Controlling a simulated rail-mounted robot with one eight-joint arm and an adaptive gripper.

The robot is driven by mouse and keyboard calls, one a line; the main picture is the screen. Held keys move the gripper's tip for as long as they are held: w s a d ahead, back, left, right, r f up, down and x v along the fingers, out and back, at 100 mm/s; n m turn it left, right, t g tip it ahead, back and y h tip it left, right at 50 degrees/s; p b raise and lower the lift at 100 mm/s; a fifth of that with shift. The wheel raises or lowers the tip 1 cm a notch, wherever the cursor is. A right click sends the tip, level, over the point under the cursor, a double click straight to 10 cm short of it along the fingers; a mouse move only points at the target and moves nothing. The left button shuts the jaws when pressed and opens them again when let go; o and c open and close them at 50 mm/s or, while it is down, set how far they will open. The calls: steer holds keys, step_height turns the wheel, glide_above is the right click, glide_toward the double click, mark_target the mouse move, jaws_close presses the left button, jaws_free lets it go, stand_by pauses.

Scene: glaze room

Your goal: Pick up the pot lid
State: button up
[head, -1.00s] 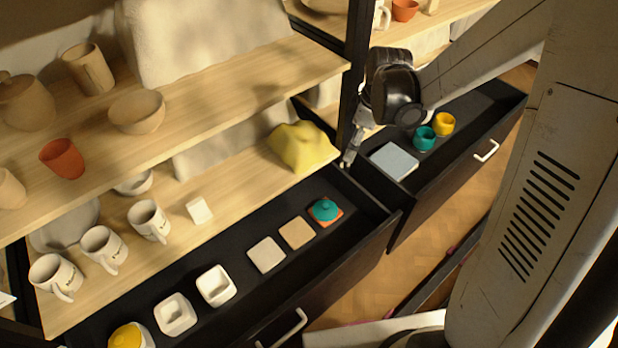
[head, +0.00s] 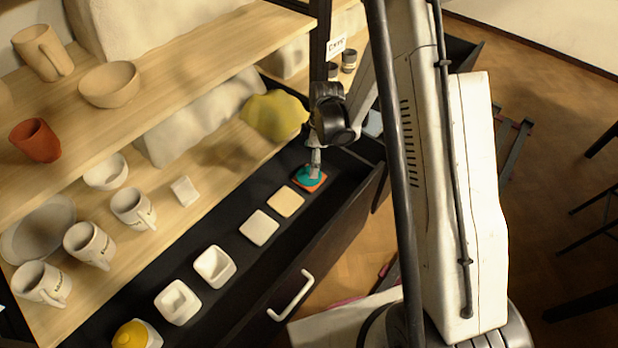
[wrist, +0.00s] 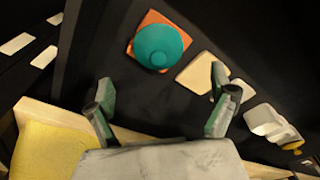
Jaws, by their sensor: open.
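A teal pot lid (head: 306,171) with a small knob lies on an orange square tile (head: 322,184) in the open black drawer. In the wrist view the lid (wrist: 158,46) sits on its tile (wrist: 136,50), beyond the fingertips. My gripper (head: 315,168) is over the lid in the head view and partly hides it. In the wrist view my gripper (wrist: 160,88) is open, its two fingers wide apart with nothing between them.
Beside the lid lie a tan tile (head: 286,202), a cream tile (head: 259,228), white square dishes (head: 214,267) and a yellow-topped white container (head: 135,334). The wooden shelf behind holds a yellow cloth-like lump (head: 275,115) and white mugs (head: 132,209). The drawer front (head: 335,225) borders the near side.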

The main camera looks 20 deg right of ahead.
steer(key=f, duration=0.2)
steer(key=shift+a+f, duration=0.2)
steer(key=shift+f, duration=0.1)
steer(key=shift+w+a+f+b, duration=0.1)
steer(key=shift+f+b, duration=0.6)
steer(key=shift+f, duration=0.65)
steer(key=shift+w+f+b, duration=0.1)
steer(key=shift+f+b, duration=0.6)
steer(key=shift+f, duration=0.65)
steer(key=shift+s, duration=0.1)
steer(key=shift+r, duration=0.1)
steer(key=c, duration=1.3)
steer(key=shift+o, duration=0.2)
steer(key=shift+r, duration=0.1)
